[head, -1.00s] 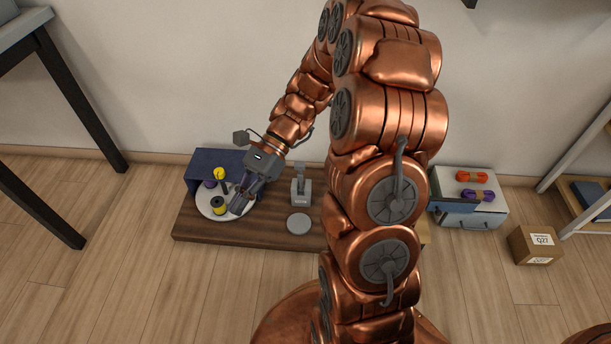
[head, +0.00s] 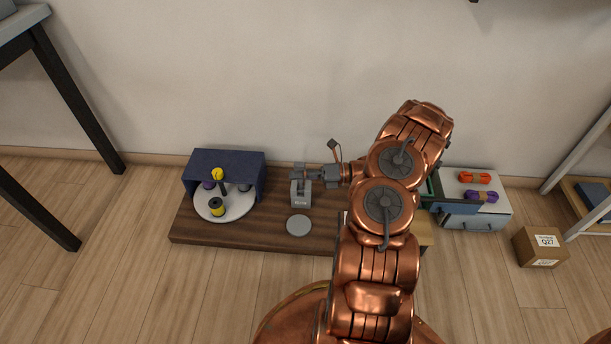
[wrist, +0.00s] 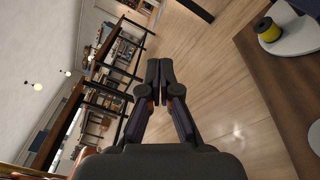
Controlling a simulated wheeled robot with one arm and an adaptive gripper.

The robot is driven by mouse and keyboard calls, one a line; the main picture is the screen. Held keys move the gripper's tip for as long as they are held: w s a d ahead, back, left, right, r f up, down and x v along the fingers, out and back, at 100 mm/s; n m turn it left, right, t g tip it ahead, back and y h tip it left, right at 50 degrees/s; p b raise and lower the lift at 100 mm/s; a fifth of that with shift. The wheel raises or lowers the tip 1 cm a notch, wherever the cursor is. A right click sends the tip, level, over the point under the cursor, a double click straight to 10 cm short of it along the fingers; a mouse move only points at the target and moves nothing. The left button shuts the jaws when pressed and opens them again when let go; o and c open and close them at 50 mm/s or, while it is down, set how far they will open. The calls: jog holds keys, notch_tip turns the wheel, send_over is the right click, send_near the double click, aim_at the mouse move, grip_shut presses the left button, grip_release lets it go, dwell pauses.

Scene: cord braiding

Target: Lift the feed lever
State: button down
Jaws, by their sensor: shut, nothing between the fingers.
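The feed lever stands on a small grey block (head: 301,194) on the brown wooden board, right of the braiding disc. My gripper (head: 297,173) is level at the top of this block in the head view and covers most of the lever. Whether it touches the lever cannot be told. In the wrist view my gripper (wrist: 160,70) has its two dark fingers together with nothing between them. The lever does not show in the wrist view.
A white disc (head: 228,211) with yellow and purple spools sits before a dark blue housing (head: 232,164). A flat grey round pad (head: 298,225) lies in front of the lever block. A grey drawer box (head: 490,211) and a cardboard box (head: 539,247) stand at right.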

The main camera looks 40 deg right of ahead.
jog(key=s+d+f+m+t+h+b, duration=0.1)
jog(key=s+d+f+m+t+h, duration=0.35)
jog(key=d+f+m, duration=0.6)
jog(key=w+a+n+b, duration=0.1)
jog(key=w+a+b, duration=0.2)
jog(key=w, duration=0.8)
jog(key=shift+n+t+b, duration=0.35)
jog(key=shift+t+b, duration=0.1)
jog(key=shift+b, duration=0.6)
